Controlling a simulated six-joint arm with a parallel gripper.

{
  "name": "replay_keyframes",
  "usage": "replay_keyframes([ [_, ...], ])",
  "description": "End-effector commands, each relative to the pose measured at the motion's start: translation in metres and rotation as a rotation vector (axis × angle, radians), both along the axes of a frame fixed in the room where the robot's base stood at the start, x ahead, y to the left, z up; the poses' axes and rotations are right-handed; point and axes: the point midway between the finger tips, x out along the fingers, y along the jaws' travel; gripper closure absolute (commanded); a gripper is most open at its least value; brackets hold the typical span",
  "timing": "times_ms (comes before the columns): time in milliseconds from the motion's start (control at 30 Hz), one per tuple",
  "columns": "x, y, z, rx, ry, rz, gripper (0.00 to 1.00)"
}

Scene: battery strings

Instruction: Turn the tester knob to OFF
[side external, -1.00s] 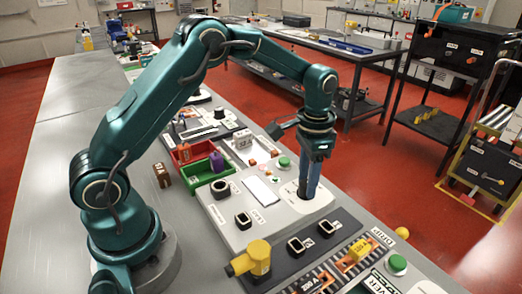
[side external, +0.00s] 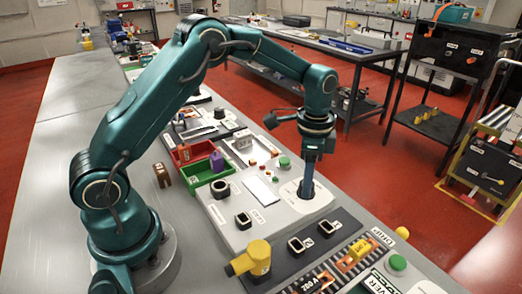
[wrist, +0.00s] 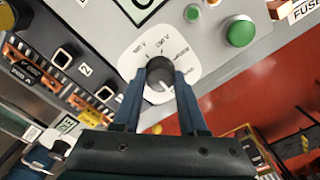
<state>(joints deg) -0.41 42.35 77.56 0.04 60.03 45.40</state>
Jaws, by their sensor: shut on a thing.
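The tester knob (wrist: 160,70) is a round dark grey knob in the middle of a white dial plate (wrist: 182,38) with printed labels around it. In the wrist view my gripper (wrist: 160,76) has its two blue fingers on either side of the knob, shut on it. I cannot read clearly which label the knob's mark faces, and the OFF label is not legible. In the side external view the fingers of my gripper (side external: 308,188) point straight down at the white dial plate (side external: 326,198) on the light grey tester panel (side external: 287,213), and they hide the knob.
A green button (wrist: 240,32) sits beside the dial, with a smaller green one (wrist: 192,13) nearer. Numbered square sockets (side external: 296,244) lie on a dark strip. Red (side external: 194,150) and green (side external: 208,172) bins stand left of my gripper.

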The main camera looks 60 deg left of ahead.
Motion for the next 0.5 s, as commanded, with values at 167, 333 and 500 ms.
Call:
replay_keyframes([
  [167,-0.0001,-0.0005,0.0005,-0.001,0.0,0.002,0.32],
  [333,-0.0001,-0.0004,0.0003,0.0,0.0,0.003,0.32],
  [500,0.0005,-0.0002,0.0048,-0.001,-0.002,0.003,0.32],
])
